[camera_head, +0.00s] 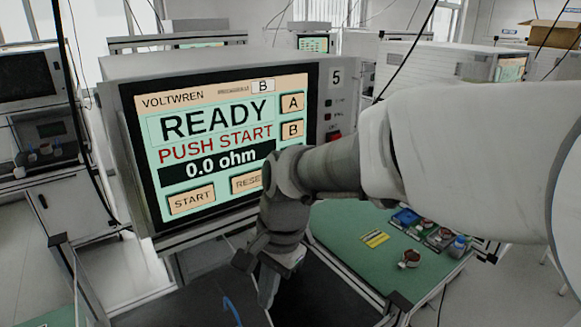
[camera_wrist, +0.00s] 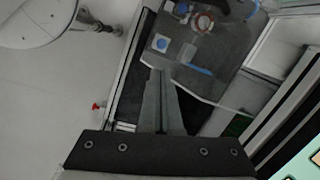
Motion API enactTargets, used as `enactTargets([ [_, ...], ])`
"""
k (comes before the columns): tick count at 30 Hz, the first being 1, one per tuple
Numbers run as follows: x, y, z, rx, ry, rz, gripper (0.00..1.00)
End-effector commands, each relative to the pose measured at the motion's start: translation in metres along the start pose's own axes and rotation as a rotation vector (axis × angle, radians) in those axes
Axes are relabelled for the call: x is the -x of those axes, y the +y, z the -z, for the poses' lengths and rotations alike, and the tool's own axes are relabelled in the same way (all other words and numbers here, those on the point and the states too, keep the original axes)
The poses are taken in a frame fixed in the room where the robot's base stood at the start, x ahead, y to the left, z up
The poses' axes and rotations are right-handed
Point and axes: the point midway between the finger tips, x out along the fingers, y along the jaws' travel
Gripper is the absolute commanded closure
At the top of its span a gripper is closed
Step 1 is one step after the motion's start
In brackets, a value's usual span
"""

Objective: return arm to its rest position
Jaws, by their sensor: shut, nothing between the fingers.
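My arm crosses the head view from the right, and my gripper (camera_head: 268,292) hangs down in front of the tester's lower edge. In the wrist view my gripper (camera_wrist: 157,78) has its fingers together with nothing between them. The tester (camera_head: 330,110) has a large screen (camera_head: 215,130) that reads READY, PUSH START and 0.0 ohm, with a B in its top bar. My arm partly covers the RESET button. In the wrist view a dark grey panel (camera_wrist: 222,60) with blue parts and a reddish ring (camera_wrist: 203,22) lies beyond the fingertips.
A green-topped bench (camera_head: 345,235) to the right of my gripper carries yellow strips (camera_head: 375,239), a blue tray (camera_head: 406,217) and small round parts (camera_head: 410,257). A dark surface lies below my gripper. Other test stations stand behind and at the left. Floor shows at the lower left.

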Motion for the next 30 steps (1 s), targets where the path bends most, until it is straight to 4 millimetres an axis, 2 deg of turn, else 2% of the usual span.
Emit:
enactTargets([
  [1, 0.013, 0.014, 0.007, 0.039, 0.039, 0.027, 1.0],
  [3, 0.027, 0.033, 0.015, 0.107, 0.09, 0.049, 1.0],
  [9, 0.06, 0.088, 0.03, 0.296, 0.247, 0.079, 1.0],
  [18, 0.085, 0.165, 0.034, 0.545, 0.473, 0.034, 1.0],
  [24, 0.088, 0.189, 0.032, 0.633, 0.545, -0.006, 1.0],
  [30, 0.088, 0.193, 0.031, 0.65, 0.555, -0.015, 1.0],
])
